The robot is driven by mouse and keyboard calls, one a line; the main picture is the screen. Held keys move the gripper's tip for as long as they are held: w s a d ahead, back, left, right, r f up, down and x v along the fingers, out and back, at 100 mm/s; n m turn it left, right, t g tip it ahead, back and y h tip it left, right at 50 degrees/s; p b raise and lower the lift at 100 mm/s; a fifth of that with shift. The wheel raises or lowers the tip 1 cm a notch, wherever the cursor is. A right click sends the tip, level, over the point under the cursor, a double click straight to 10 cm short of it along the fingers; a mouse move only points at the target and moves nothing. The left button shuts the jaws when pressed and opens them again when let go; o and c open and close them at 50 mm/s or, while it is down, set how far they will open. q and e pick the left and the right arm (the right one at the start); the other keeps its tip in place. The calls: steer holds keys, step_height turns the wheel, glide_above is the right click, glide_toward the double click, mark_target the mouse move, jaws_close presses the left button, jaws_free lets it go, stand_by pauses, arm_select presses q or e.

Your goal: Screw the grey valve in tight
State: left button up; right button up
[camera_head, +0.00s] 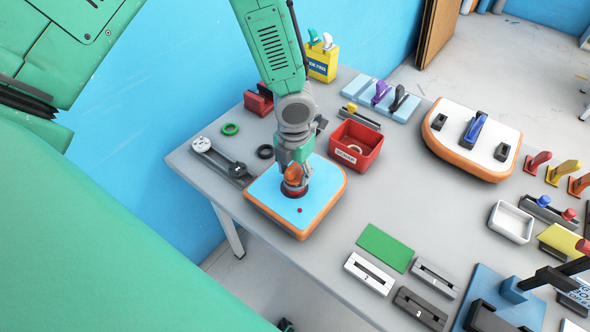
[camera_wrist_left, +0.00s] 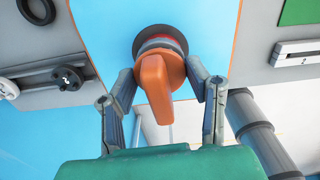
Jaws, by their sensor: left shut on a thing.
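My left gripper (camera_head: 293,165) points down over the blue board (camera_head: 326,178) with orange edges. Its two fingers are shut on an orange valve handle (camera_wrist_left: 155,75), one on each side, in the left wrist view. The handle stands over a red and grey round fitting (camera_wrist_left: 158,42) in the board. The fingers hide part of where handle and fitting meet, so I cannot tell how deep it sits. The piece I hold looks orange, not grey. A dark grey or black handle (camera_head: 399,98) stands in a light blue rack at the back. My right gripper is not in view.
A red bin (camera_head: 356,144) stands close right of the board. A white board with orange edge (camera_head: 470,137) is further right. Bare table lies in front of the red bin.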

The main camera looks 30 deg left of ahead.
arm_select(q)
steer(key=m, duration=0.3)
steer(key=shift+m, duration=0.3)
steer(key=shift+m, duration=1.6)
steer(key=m, duration=0.3)
steer(key=o, duration=1.4)
